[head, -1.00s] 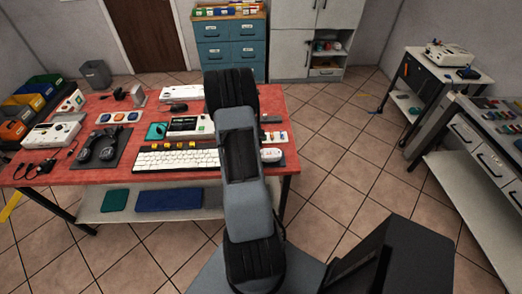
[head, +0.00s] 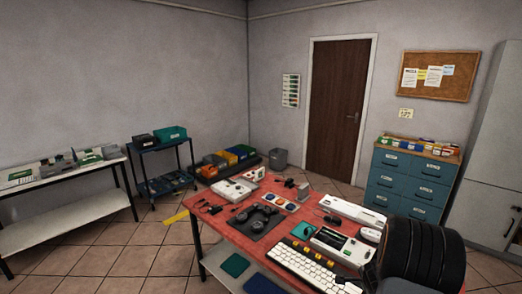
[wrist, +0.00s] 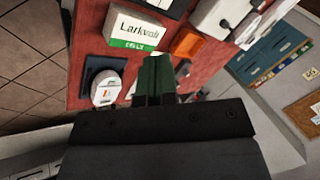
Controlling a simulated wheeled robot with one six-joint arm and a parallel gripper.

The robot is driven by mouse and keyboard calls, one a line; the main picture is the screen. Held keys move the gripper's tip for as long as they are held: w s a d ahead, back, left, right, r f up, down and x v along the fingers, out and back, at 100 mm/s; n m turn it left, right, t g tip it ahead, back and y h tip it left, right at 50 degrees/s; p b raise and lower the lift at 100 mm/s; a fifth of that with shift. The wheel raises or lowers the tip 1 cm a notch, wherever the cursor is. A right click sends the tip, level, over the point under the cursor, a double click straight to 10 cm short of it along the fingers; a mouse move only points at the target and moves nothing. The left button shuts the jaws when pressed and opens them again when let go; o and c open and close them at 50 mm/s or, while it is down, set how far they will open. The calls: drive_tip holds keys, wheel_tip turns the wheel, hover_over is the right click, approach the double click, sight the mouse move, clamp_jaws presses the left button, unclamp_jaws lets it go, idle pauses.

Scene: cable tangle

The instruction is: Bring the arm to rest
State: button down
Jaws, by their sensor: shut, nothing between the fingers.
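My arm shows in the head view only as a black ribbed part at the lower right corner, in front of the red table's right end. My gripper is not clearly visible there. In the wrist view my gripper (wrist: 156,78) reaches up from a dark body along the bottom edge. Its two dark green fingers are together, with nothing between them. They point at the red table, beside a white and green box (wrist: 140,30) and a white rounded item on a dark pad (wrist: 106,90). I cannot tell whether the fingertips touch anything.
The red table (head: 222,213) carries a keyboard (head: 302,268), a black headset (head: 258,220) and several small devices. A white bench (head: 70,173) and a dark cart (head: 163,148) stand at the left. Blue drawers (head: 408,178) stand at the back right. The tiled floor at left is open.

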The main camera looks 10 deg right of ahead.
drive_tip(key=w+a+r+n+y, duration=0.1)
drive_tip(key=a+r+n+y, duration=0.1)
drive_tip(key=a+r+n, duration=0.3)
drive_tip(key=a+r+n+y, duration=0.1)
drive_tip(key=a+r+n, duration=0.1)
drive_tip(key=a, duration=0.5)
drive_tip(key=s+a+r+n, duration=0.6)
drive_tip(key=a+r, duration=0.1)
drive_tip(key=a, duration=0.2)
drive_tip(key=s+a+r+n, duration=0.6)
drive_tip(key=a+r+n, duration=0.1)
drive_tip(key=a, duration=0.3)
drive_tip(key=shift+a+r+b, duration=0.15)
drive_tip(key=shift+r+b, duration=0.15)
drive_tip(key=shift+b, duration=0.1)
